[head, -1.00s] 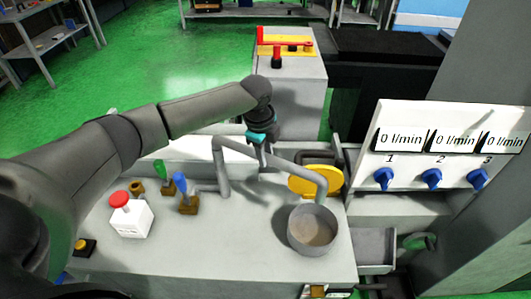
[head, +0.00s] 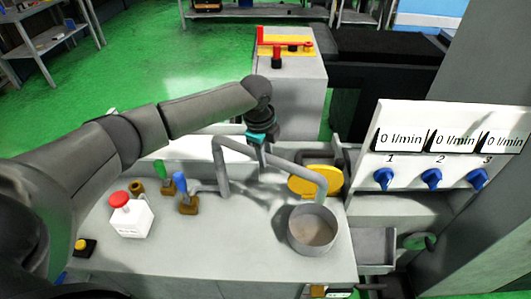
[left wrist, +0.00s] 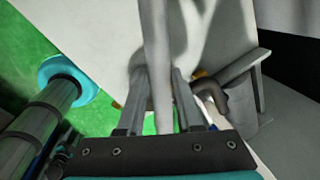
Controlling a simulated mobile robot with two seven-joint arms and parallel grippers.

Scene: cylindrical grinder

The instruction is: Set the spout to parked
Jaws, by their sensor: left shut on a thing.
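The spout is a grey bent pipe (head: 298,167) that rises from the bench on the left, runs right and turns down at its tip. Its tip is over the round grey cup (head: 313,230) at the bench's front right. My left gripper (head: 259,157) comes down from above and is shut on the spout's horizontal run, near the middle. In the left wrist view, the pipe (left wrist: 157,50) passes between the two fingers (left wrist: 160,88). The fingertips are partly hidden behind the pipe and gripper in the head view. My right gripper is not in view.
A blue lever (head: 181,184), a green lever (head: 160,169) and a red button box (head: 131,216) stand left of the spout. A yellow disc (head: 309,181) is behind the spout's tip. A panel with blue knobs (head: 432,179) stands right. The bench front is clear.

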